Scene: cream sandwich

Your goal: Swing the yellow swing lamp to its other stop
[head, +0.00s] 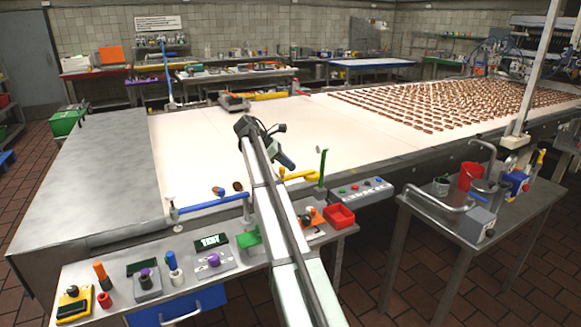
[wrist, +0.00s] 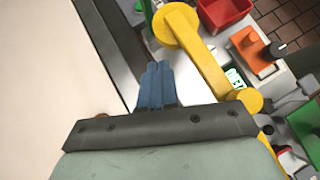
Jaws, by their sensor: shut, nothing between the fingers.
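The yellow swing lamp (wrist: 205,66) crosses the wrist view as a slanted bar. Its large round end is at the upper left and a smaller round end at the lower right. In the head view a yellow bar (head: 298,175) shows beside my arm, by the conveyor's near edge; my arm hides what lies to its left. My gripper (wrist: 158,70) has blue fingers, shut together and empty, just left of the lamp's bar in the wrist view. I cannot tell whether they touch it. In the head view my gripper (head: 284,158) is over the white belt, just above the yellow bar.
A green upright (head: 322,166) stands at the yellow bar's right end. A red bin (head: 340,216), an orange-topped device (wrist: 258,53) and a button panel (head: 362,190) are close by. A blue bar (head: 212,205) lies left of my arm. The nearby white belt (head: 195,150) is mostly clear.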

